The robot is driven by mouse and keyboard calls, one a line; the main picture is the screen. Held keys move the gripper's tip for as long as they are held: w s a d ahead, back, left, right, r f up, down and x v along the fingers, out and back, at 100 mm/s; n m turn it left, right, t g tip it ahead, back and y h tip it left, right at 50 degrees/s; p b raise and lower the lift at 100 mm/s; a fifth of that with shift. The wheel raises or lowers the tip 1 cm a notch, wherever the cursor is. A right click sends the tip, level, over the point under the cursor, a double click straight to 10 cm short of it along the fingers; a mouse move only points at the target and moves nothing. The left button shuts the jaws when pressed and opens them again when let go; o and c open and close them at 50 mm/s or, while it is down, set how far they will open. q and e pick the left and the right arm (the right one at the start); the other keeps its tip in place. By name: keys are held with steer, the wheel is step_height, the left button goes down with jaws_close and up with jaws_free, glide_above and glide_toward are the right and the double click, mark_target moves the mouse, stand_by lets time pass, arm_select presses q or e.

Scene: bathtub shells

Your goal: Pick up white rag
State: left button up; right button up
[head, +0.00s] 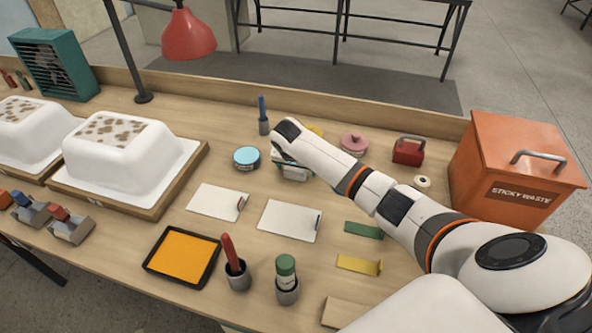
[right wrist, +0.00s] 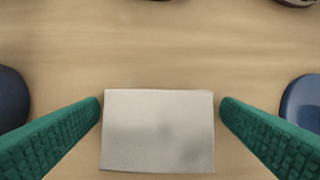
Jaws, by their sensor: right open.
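In the right wrist view a flat, pale grey-white square, which looks like the white rag (right wrist: 158,130), lies on the wooden bench top. My right gripper (right wrist: 160,106) is open, with one green ridged finger on each side of the square. The fingertips are close to its left and right edges, and nothing is gripped. In the head view my right gripper (head: 291,172) is over the middle of the bench, mostly covered by its own wrist. I cannot clearly tell the rag there. My left gripper is not in view.
A blue tin (head: 246,158) and a blue brush pot (head: 263,122) stand near the right gripper. White cards (head: 290,221) lie in front of it. A pink-lidded pot (head: 354,143), a red block (head: 408,151) and an orange waste bin (head: 505,170) stand to the right.

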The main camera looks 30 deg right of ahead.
steer(key=c, duration=1.1)
steer(key=shift+o, duration=0.2)
step_height(320, 180, up, 10)
steer(key=shift+r+b, duration=0.1)
steer(key=shift+b, duration=0.2)
steer(key=o, duration=0.5)
steer(key=shift+c, duration=0.2)
steer(key=c, duration=0.4)
